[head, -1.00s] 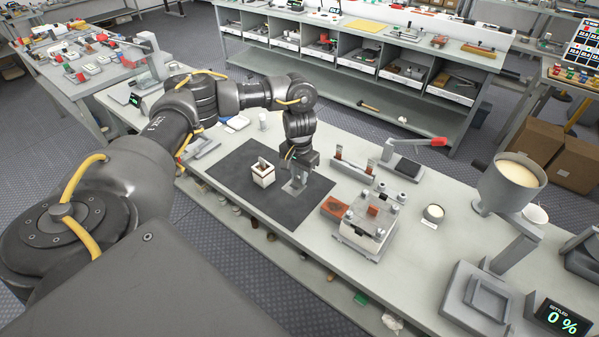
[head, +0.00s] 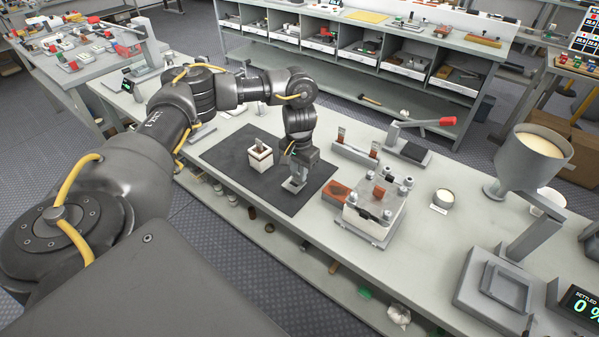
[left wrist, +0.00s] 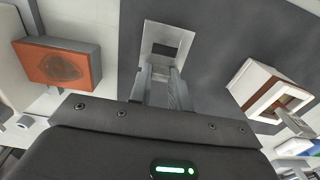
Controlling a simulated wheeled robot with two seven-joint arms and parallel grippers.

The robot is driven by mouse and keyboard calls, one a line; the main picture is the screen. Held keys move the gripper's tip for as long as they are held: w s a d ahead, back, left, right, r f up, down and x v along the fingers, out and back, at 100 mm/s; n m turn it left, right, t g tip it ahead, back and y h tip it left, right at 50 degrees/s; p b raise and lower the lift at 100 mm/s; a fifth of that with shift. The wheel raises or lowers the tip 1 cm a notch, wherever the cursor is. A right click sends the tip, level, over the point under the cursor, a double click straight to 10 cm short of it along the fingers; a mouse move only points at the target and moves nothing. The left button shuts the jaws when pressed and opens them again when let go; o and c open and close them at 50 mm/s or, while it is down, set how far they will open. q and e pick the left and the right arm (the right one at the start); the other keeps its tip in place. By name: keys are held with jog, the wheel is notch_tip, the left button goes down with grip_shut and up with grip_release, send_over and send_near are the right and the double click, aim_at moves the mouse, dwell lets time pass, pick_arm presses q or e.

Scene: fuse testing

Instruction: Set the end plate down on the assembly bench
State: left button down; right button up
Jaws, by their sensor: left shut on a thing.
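The end plate is a thin pale grey square with a square hole, seen in the left wrist view (left wrist: 168,31) beyond the fingertips. My left gripper (left wrist: 165,80) is shut on its near edge. In the head view the gripper (head: 297,176) points down over the dark mat on the assembly bench (head: 330,212). The end plate (head: 293,187) is below it, at or just above the mat (head: 235,173). I cannot tell whether they touch. My right gripper is not in view.
A pale block with a square opening (head: 260,160) stands on the mat left of the gripper. A fixture with corner posts (head: 372,215) and a reddish-brown block (head: 336,194) stand to the right. The mat's front part is clear.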

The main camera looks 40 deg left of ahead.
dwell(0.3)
pick_arm(q)
jog(key=shift+f, duration=0.6)
jog(key=c, duration=1.2)
grip_release()
jog(key=shift+r, duration=0.1)
notch_tip(320, 180, up, 9)
jog(key=shift+r+p, duration=0.2)
jog(key=shift+p, duration=0.4)
jog(key=shift+r, duration=0.65)
